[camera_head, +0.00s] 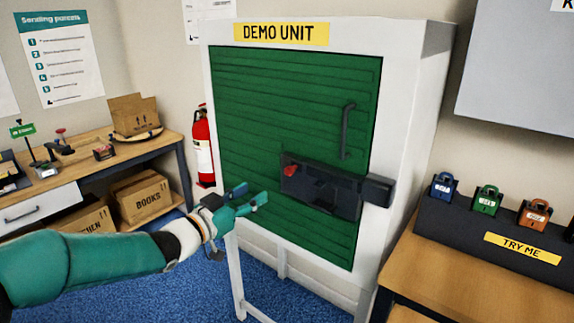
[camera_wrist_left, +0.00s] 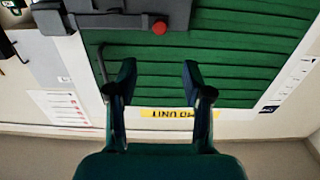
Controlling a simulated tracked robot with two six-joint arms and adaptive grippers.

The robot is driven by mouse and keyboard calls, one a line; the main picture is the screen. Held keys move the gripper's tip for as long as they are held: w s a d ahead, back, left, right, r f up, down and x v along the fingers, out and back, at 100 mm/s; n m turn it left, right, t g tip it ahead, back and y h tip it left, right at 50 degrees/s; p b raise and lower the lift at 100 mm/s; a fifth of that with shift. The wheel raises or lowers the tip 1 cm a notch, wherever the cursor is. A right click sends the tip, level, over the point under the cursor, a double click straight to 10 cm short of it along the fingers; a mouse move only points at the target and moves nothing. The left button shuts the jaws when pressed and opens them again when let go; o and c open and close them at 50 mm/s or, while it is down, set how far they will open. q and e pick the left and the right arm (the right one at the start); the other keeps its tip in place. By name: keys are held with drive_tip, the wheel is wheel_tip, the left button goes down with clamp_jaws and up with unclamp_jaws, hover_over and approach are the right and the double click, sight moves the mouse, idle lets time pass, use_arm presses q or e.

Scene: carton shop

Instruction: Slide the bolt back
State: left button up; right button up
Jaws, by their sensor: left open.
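The dark bolt assembly (camera_head: 325,190) is mounted low on the green ribbed door (camera_head: 290,110) of the demo unit. Its red knob (camera_head: 290,171) is at the housing's left end. A dark block (camera_head: 378,191) sits at the right on the white frame; whether the bar enters it I cannot tell. My left gripper (camera_head: 250,196) is open and empty, left of the bolt and apart from it. In the left wrist view, which is upside down, the red knob (camera_wrist_left: 159,27) shows beyond the open fingers (camera_wrist_left: 159,72). My right gripper is out of view.
A dark handle (camera_head: 347,132) stands upright on the door above the bolt. At the right, a bench holds a rack of coloured padlocks (camera_head: 487,200). A red extinguisher (camera_head: 202,145) and a workbench (camera_head: 90,180) with cartons are at the left.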

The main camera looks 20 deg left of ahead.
sight(287, 172)
use_arm(q)
drive_tip(key=p+x, duration=0.3)
drive_tip(key=x, duration=1.2)
drive_tip(key=shift+w+f, duration=0.1)
clamp_jaws()
